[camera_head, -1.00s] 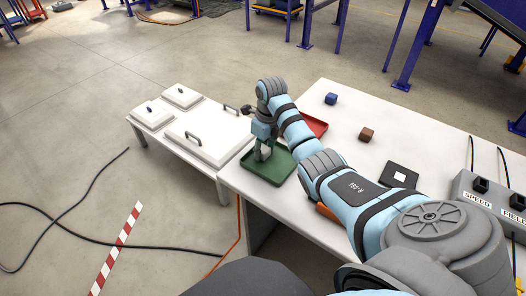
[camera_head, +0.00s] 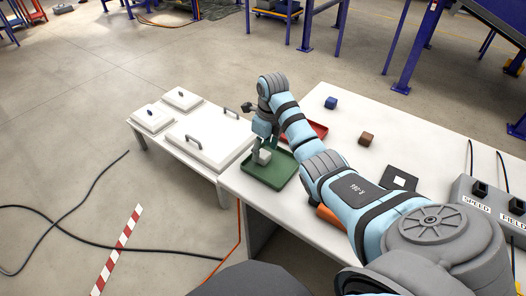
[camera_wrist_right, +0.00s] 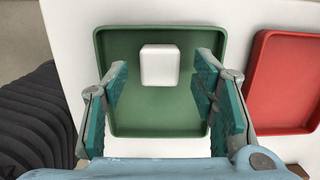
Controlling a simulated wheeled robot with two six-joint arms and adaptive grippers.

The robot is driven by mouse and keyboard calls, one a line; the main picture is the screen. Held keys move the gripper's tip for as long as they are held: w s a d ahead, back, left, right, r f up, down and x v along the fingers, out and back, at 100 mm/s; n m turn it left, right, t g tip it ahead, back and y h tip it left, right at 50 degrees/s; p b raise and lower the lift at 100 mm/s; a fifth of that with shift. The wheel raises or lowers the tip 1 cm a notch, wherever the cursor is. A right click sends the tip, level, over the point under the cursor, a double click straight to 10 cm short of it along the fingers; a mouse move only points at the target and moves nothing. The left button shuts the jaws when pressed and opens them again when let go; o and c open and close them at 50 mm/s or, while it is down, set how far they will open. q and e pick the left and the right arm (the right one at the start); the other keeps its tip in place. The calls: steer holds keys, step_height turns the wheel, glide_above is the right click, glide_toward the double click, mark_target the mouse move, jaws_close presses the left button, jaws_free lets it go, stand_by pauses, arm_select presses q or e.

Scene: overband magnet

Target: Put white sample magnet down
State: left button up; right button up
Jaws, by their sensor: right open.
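The white sample magnet (camera_head: 262,156), a small white cube, sits in the green tray (camera_head: 254,176) at the table's left corner. In the right wrist view, the magnet (camera_wrist_right: 159,65) rests on the back middle part of the green tray (camera_wrist_right: 160,131), clear of the walls. My right gripper (camera_wrist_right: 160,78) is open above the tray, with one finger on each side of the magnet and a gap to both. In the head view, my right gripper (camera_head: 263,145) hangs just over the magnet. My left gripper is not in view.
A red tray (camera_wrist_right: 287,85) lies right of the green one. A low bench with white lidded boxes (camera_head: 212,137) stands left.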

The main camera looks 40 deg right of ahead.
mark_target(265, 154)
steer(key=r, duration=0.2)
steer(key=r+p, duration=0.1)
steer(key=r, duration=0.2)
steer(key=shift+s+d+r, duration=0.15)
steer(key=shift+s+r, duration=0.1)
steer(key=shift+r, duration=0.15)
steer(key=r+p, duration=0.3)
steer(key=shift+s+r, duration=0.25)
steer(key=shift+s, duration=0.05)
